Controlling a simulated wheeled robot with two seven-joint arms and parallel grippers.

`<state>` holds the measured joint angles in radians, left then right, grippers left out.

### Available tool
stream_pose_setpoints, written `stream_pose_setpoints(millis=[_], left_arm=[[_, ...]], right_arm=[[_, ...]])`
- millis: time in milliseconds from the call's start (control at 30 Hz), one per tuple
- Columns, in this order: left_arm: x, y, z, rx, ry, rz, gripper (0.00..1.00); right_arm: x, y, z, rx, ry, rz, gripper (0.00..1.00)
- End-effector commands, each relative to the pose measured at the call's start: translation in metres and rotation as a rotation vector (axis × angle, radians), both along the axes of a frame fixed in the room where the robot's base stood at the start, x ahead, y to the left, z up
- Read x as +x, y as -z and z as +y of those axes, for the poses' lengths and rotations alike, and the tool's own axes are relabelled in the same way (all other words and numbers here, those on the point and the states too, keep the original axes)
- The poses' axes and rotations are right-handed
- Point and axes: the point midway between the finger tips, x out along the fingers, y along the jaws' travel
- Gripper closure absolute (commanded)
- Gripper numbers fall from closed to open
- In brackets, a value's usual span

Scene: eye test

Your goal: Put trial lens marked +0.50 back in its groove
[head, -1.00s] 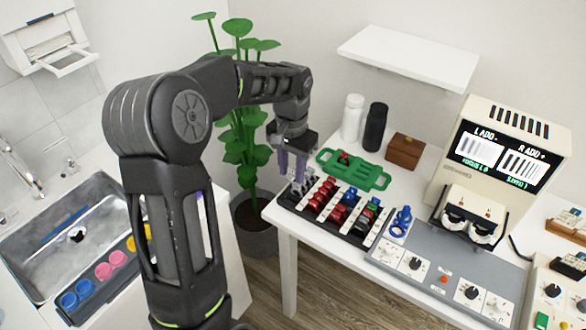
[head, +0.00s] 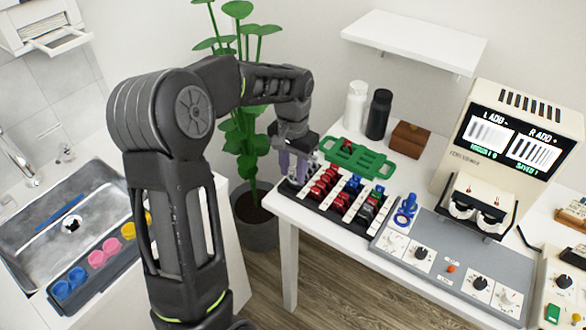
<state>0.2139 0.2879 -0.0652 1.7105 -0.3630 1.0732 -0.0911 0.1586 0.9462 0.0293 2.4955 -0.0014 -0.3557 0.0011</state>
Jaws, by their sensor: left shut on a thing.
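The black lens tray (head: 330,219) stands at the left front of the white table and holds rows of red, blue and green handled lenses in white-edged grooves. My left gripper (head: 293,172) points down at the tray's far left end, its fingertips low over the grooves beside the red lenses. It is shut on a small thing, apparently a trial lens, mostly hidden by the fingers. The +0.50 marking is too small to read. Whether the held piece touches a groove cannot be told. My right gripper is not in view.
A green tray (head: 372,172) with a red piece lies behind the lens tray. A blue item (head: 405,209), a grey control panel (head: 455,255) and a lens-reading device (head: 520,130) stand to the right. Bottles (head: 378,115), a brown box (head: 410,139) and a plant (head: 240,125) stand behind.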

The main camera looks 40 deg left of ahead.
Motion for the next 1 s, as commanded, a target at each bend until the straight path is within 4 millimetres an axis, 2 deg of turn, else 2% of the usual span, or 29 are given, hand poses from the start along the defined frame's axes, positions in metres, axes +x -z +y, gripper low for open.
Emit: stream_pose_setpoints(millis=[467,1000], left_arm=[[0.000,0.001,0.000,0.000,0.000,0.000,1.00],[0.000,0.016,0.000,0.000,0.000,0.001,1.00]], right_arm=[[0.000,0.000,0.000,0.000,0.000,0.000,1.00],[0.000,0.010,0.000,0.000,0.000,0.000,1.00]])
